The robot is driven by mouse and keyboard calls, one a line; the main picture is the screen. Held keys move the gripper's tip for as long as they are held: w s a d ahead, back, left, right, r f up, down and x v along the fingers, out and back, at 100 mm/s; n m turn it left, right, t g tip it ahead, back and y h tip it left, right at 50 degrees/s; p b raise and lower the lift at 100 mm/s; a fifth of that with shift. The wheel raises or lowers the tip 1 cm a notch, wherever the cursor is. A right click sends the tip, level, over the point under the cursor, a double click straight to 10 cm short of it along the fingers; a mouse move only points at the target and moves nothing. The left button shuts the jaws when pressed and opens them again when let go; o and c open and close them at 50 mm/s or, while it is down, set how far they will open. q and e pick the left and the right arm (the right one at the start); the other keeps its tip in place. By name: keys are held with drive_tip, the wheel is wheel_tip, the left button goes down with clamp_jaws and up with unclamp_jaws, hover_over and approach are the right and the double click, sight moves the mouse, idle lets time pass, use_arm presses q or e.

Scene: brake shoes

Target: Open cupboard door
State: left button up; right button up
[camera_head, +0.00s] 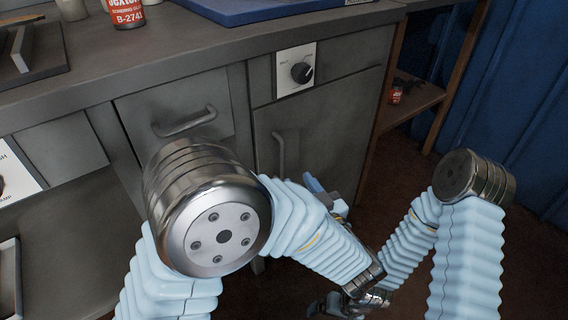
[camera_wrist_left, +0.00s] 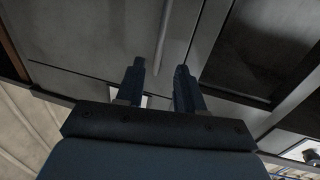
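The grey cupboard door (camera_head: 325,125) is shut, flush in the front of the workbench. Its vertical bar handle (camera_head: 279,155) is near the door's left edge. In the left wrist view the handle (camera_wrist_left: 163,38) lies ahead of my left gripper (camera_wrist_left: 159,76), roughly in line with the gap between the fingers. That gripper is open and empty, and the handle looks beyond the fingertips. In the head view my left gripper (camera_head: 313,184) shows partly in front of the door, with my forearm hiding much of it. My right gripper (camera_head: 324,305) is low at the bottom edge, partly cut off.
A drawer with a handle (camera_head: 184,122) is left of the door. A knob on a white plate (camera_head: 297,70) is above the door. A red can (camera_head: 126,12) and a blue tray (camera_head: 245,8) are on the worktop. A wooden shelf (camera_head: 415,105) stands to the right.

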sight(284, 161)
use_arm(q)
drive_tip(key=x, duration=0.8)
clamp_jaws()
drive_tip(key=shift+f, duration=0.1)
